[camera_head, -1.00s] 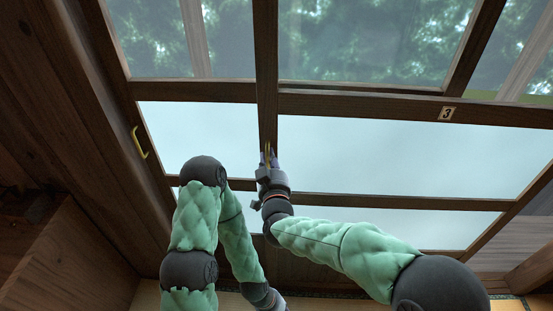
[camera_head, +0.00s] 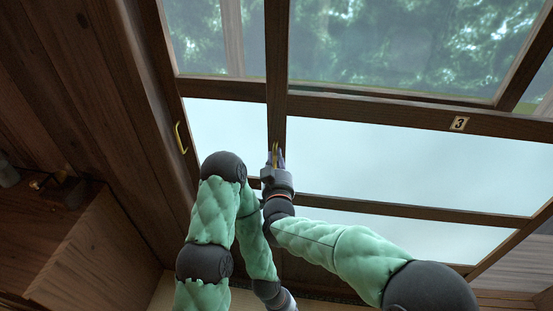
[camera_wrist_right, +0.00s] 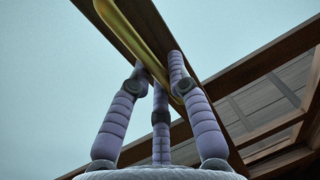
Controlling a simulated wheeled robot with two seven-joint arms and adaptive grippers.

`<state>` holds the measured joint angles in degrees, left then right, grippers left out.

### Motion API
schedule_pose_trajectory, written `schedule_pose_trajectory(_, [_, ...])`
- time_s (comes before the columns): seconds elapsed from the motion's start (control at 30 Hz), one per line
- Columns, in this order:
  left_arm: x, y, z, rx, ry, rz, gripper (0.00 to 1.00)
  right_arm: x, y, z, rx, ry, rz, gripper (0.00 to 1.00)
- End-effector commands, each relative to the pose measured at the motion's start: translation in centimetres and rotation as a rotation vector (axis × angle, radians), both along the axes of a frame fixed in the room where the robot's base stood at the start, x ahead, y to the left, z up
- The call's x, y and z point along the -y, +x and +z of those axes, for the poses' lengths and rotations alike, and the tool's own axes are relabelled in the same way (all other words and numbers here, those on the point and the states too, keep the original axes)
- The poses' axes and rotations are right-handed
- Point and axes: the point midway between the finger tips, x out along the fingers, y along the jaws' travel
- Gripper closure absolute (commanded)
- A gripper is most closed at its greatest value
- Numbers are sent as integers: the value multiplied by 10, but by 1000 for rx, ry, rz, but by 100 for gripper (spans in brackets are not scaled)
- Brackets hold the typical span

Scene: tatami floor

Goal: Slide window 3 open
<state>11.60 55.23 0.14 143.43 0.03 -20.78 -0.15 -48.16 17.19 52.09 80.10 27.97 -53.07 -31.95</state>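Window 3 is a large wood-framed glass pane with a "3" plate (camera_head: 459,124) on its cross rail. My right gripper (camera_head: 275,158) is at the brass pull handle (camera_wrist_right: 133,35) on the window's left upright (camera_head: 277,60). In the right wrist view, its fingers (camera_wrist_right: 157,62) close in around the handle from both sides, and the bar passes between them. Exact finger contact is partly hidden. My left gripper (camera_head: 285,302) hangs low at the bottom edge of the head view, mostly cut off; its fingers are not visible.
Another brass handle (camera_head: 181,138) is on the wooden frame at the left. A pane (camera_head: 228,122) shows between that frame and window 3's upright. A wooden cabinet (camera_head: 95,250) stands at the lower left. Trees show through the upper glass.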

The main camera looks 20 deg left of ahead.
Motion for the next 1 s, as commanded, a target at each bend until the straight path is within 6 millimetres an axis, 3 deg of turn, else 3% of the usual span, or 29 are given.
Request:
schedule_pose_trajectory(0.03, [0, 0, 0, 0, 0, 0, 60, 0, 0, 0, 1, 0, 0, 65])
schedule_pose_trajectory(0.07, [0, 0, 0, 0, 0, 0, 60, 0, 0, 0, 1, 0, 0, 57])
schedule_pose_trajectory(0.47, [0, 0, 0, 0, 0, 0, 60, 0, 0, 4, 2, 1, 0, 57])
schedule_pose_trajectory(1.0, [0, 0, 0, 0, 0, 0, 60, 0, 0, 87, 2, 2, 0, 57])
